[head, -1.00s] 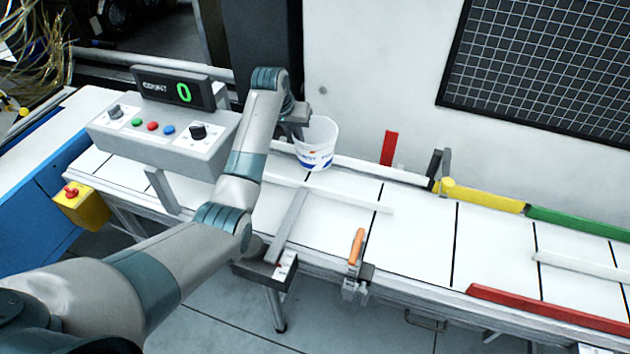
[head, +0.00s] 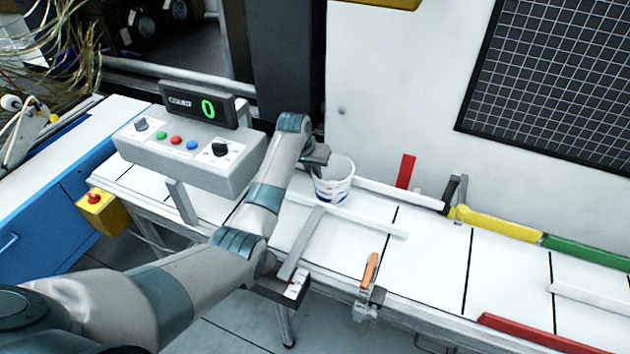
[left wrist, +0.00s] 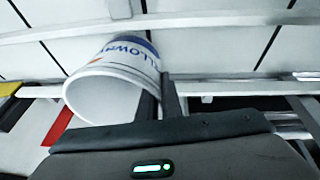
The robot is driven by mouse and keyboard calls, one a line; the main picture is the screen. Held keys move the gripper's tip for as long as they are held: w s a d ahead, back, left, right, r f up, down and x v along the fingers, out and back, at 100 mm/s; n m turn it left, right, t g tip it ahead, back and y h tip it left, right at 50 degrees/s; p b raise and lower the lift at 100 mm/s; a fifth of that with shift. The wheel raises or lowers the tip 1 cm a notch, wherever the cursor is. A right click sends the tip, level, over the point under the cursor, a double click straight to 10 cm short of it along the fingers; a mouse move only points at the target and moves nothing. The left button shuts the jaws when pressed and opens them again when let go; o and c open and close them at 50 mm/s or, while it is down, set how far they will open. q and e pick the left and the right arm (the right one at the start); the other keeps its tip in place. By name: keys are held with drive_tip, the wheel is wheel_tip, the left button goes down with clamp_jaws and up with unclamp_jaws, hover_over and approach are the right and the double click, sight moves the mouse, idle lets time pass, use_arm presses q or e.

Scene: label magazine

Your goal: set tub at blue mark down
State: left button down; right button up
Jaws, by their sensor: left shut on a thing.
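The white tub (head: 334,184) with blue and orange print is at the back side of the conveyor, near the counter box. It is upright, its open mouth up, in the head view. My left gripper (head: 318,156) is shut on the tub's rim on its left side. In the left wrist view the tub (left wrist: 122,60) shows its mouth and blue lettering, with the gripper fingers (left wrist: 160,100) at its wall. I cannot tell whether its base touches the belt. I see no blue mark. My right gripper is not in view.
A white guide rail (head: 345,214) runs just in front of the tub, with a grey bar (head: 301,244) nearer me. The counter box (head: 190,155) stands to the left. A red upright plate (head: 405,171) and a yellow rail (head: 490,226) are to the right. The belt (head: 435,250) there is clear.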

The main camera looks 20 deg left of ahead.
use_arm(q)
wheel_tip(320, 180, down, 3)
drive_tip(key=shift+r+p, duration=0.2)
drive_tip(key=shift+p, duration=0.2)
drive_tip(key=shift+f, duration=0.5)
drive_tip(key=shift+s, duration=0.1)
drive_tip(key=c, duration=1.9)
unclamp_jaws()
drive_tip(key=shift+f, duration=0.1)
drive_tip(key=shift+r, duration=0.25)
drive_tip(key=b+v, duration=0.2)
drive_tip(key=v, duration=0.9)
drive_tip(key=shift+s+a+r, duration=0.1)
drive_tip(key=shift+s+r, duration=0.05)
drive_tip(key=shift+r, duration=0.15)
